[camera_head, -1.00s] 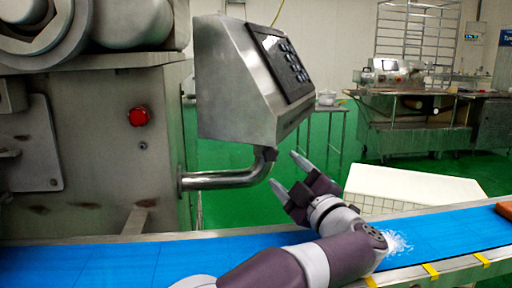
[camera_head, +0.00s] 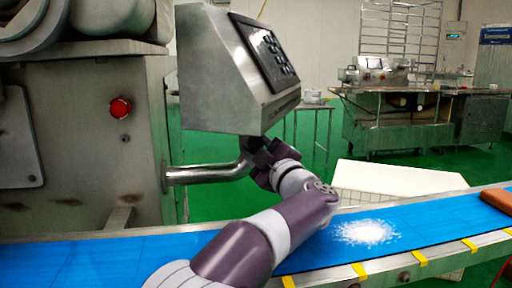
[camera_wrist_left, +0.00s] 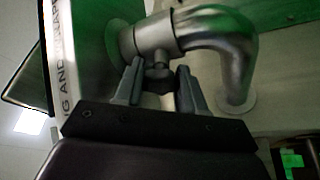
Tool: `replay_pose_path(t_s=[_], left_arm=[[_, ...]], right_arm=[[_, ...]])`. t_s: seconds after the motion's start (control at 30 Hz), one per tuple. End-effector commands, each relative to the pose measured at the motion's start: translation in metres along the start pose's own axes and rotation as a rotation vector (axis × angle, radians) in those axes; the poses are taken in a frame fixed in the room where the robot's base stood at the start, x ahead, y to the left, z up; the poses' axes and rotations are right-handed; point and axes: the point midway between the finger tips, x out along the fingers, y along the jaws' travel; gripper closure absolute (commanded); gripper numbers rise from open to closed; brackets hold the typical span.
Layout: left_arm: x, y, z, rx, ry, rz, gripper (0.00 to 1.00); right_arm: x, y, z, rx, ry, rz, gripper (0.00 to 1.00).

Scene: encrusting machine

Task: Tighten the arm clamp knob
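The arm clamp knob (camera_wrist_left: 158,78) is a small dark piece under the metal clamp collar (camera_wrist_left: 154,38) of the bent pipe arm (camera_wrist_left: 225,50) in the left wrist view. My left gripper (camera_wrist_left: 160,88) has one finger on each side of the knob, with the fingers apart and no clear contact. In the head view my left gripper (camera_head: 262,152) is just below the control box (camera_head: 225,95), at the end of the pipe arm (camera_head: 208,174). Its fingertips and the knob are hidden there. My right gripper is not in view.
A blue conveyor belt (camera_head: 110,258) runs below my left arm, with white powder (camera_head: 365,232) on it. The large machine body (camera_head: 75,165) with a red button (camera_head: 120,108) stands at left. A white bin (camera_head: 395,178) lies behind the belt.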

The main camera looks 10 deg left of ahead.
Motion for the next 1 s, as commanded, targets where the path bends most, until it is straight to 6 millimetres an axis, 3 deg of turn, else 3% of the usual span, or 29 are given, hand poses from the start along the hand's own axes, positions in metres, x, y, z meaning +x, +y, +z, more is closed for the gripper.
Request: replay_pose_path(t_s=[0.1,0.27,0.57,0.6,0.67,1.0], left_arm=[[0.000,0.001,-0.001,0.013,0.000,0.004,0.91],[0.002,0.004,-0.003,0.186,0.000,0.073,0.91],[0.000,0.000,0.000,0.230,0.001,0.095,0.91],[0.000,0.000,0.000,0.230,0.001,0.095,0.54],[0.000,0.000,0.000,0.230,0.001,0.095,0.36],[-0.003,0.001,-0.001,0.230,0.000,0.095,0.36]], right_arm=[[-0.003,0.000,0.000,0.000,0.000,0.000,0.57],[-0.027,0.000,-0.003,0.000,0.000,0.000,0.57],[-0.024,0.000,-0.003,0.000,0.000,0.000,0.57],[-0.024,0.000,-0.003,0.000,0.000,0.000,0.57],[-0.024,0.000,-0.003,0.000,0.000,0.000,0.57],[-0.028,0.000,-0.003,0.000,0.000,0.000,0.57]])
